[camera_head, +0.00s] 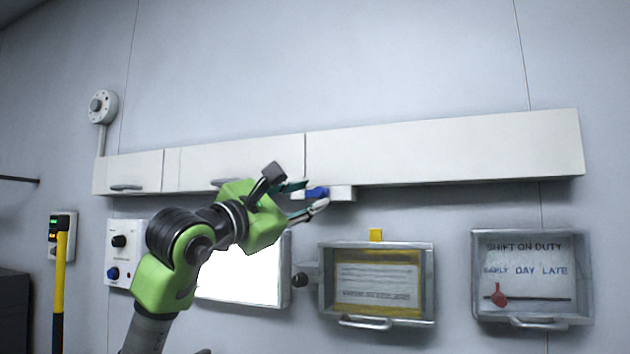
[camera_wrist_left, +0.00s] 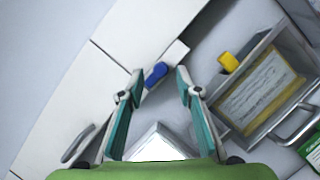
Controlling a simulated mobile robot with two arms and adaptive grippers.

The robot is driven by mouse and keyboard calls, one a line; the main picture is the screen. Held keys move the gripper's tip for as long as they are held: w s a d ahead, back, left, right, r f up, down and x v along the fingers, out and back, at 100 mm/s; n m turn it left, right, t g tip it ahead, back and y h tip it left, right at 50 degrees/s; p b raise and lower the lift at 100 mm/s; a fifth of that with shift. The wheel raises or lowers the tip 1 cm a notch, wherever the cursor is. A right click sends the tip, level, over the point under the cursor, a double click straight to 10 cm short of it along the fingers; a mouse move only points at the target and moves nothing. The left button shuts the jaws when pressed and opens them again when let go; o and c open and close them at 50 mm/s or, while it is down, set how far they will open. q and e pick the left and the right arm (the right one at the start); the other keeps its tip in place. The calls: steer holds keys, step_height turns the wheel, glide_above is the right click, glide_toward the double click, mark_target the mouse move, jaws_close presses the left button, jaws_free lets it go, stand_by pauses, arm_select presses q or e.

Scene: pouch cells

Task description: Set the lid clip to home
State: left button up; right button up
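No part is labelled as the lid clip, so I cannot tell for sure which it is. A blue piece (camera_head: 317,193) sits on a small white block (camera_head: 342,193) under the long wall cabinet. My left gripper (camera_head: 311,195) is open, with its teal-padded fingers spread near the blue piece. In the left wrist view the blue piece (camera_wrist_left: 155,75) shows between the fingertips (camera_wrist_left: 160,74), with a gap on either side; contact is not visible. A yellow tab (camera_head: 376,235) stands on top of a framed case (camera_head: 428,285). My right gripper is not in view.
The white cabinet (camera_head: 450,150) runs above. A bright white panel (camera_head: 240,275) is behind my left arm, with a dark round knob (camera_head: 300,280) beside it. A shift-on-duty case (camera_head: 532,247) hangs at right. A yellow post (camera_head: 60,290) stands at left.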

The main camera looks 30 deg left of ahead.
mark_target(316, 194)
arm_select(q)
steer(key=shift+p+x, duration=0.5)
steer(key=shift+x, duration=1.1)
steer(key=shift+s+f, duration=0.1)
steer(key=shift+c, duration=0.4)
jaws_close()
steer(key=shift+s+a, duration=0.25)
steer(key=shift+a, duration=0.85)
steer(key=shift+s+a, duration=0.25)
steer(key=shift+a, duration=0.9)
steer(key=shift+d, duration=0.1)
steer(key=shift+c, duration=1.5)
jaws_free()
steer(key=o, duration=0.4)
